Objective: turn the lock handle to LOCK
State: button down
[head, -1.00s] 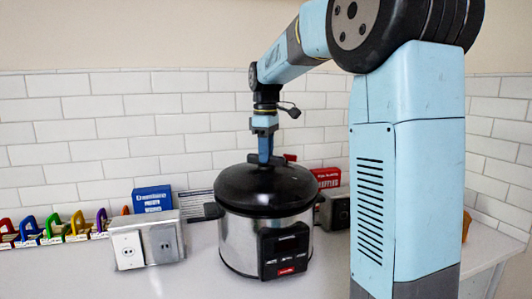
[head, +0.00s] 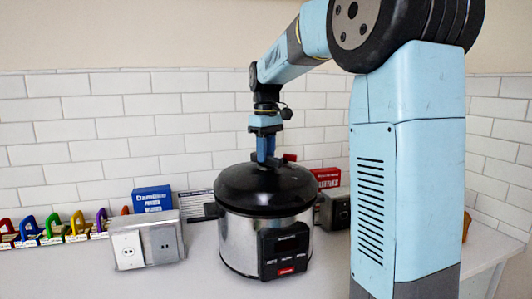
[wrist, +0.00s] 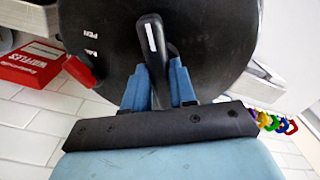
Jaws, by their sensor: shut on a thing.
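The pressure cooker (head: 235,240) has a steel body and a black lid (head: 285,190). The black lock handle (wrist: 150,40), with a white stripe, sits on the lid in the wrist view. My gripper (wrist: 154,68) has its two blue fingers on either side of this handle, shut on it. In the head view my gripper (head: 265,160) points down onto the lid top and hides the handle. White lettering ending in "PEN" shows on the lid left of the handle, with a second, unclear label below it. I see no readable LOCK mark.
A red knob (wrist: 79,70) shows at the lid's edge. A red waffles box (head: 326,177) stands behind right, a blue box (head: 152,198) behind left. A grey outlet box (head: 148,240) stands left of the cooker, with coloured clips (head: 55,225) farther left.

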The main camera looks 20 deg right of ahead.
jog(key=c, duration=0.9)
grip_release()
jog(key=shift+r, duration=0.1)
notch_tip(320, 180, up, 14)
jog(key=shift+w+f, duration=0.1)
jog(key=shift+f, duration=0.15)
jog(key=s+f+m+t, duration=0.2)
jog(key=s+f, duration=0.5)
jog(key=s, duration=0.2)
jog(key=s+f+m+t, duration=0.1)
jog(key=s+f+m, duration=0.1)
jog(key=s+f, duration=0.5)
jog(key=s+f+m+t, duration=0.1)
jog(key=s+f+t, duration=0.1)
jog(key=s+f, duration=0.5)
jog(key=shift+s+a+m+t, duration=0.1)
jog(key=shift+s+m+t, duration=0.25)
jog(key=shift+s, duration=2.35)
